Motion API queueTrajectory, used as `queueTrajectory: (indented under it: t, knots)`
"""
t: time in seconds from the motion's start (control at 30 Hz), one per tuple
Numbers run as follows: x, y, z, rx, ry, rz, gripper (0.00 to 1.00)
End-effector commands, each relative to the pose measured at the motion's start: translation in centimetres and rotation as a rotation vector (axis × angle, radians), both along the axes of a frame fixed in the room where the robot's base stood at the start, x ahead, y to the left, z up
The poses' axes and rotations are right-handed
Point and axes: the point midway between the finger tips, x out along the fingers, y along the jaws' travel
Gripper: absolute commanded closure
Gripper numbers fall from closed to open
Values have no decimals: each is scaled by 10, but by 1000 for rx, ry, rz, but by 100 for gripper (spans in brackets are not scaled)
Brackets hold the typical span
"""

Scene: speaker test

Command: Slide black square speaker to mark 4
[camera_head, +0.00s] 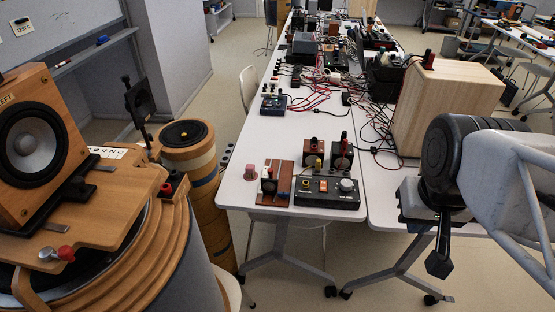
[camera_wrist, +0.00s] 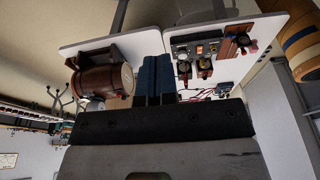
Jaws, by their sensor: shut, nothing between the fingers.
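A thin black square panel (camera_head: 140,101) stands tilted on a dark post at the left, behind the wooden turntable-like platform. It may be the black square speaker, but I cannot tell for sure. A wooden speaker box (camera_head: 28,140) with a round dark cone stands on that platform at the far left. I see no mark that I can read as 4.
White tables (camera_head: 235,180) run down the middle, crowded with red and black cables. A black control box (camera_head: 327,193) and small terminals stand at the near end. A pale wooden box (camera_head: 445,105) stands left of my arm. A striped cylinder (camera_head: 190,160) stands beside the platform.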

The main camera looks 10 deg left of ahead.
Motion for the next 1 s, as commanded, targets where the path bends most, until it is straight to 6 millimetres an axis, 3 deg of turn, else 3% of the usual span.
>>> queueTrajectory:
  t: [0.17, 0.5, 0.67, 1.0]
  knots:
    - [0, 0, 0, 0, 0, 0, 100]
    - [12, 3, 2, -2, 6, 20, 51]
    - [33, 10, 4, -6, 18, 57, 51]
    - [99, 34, 4, -17, 51, 166, 51]
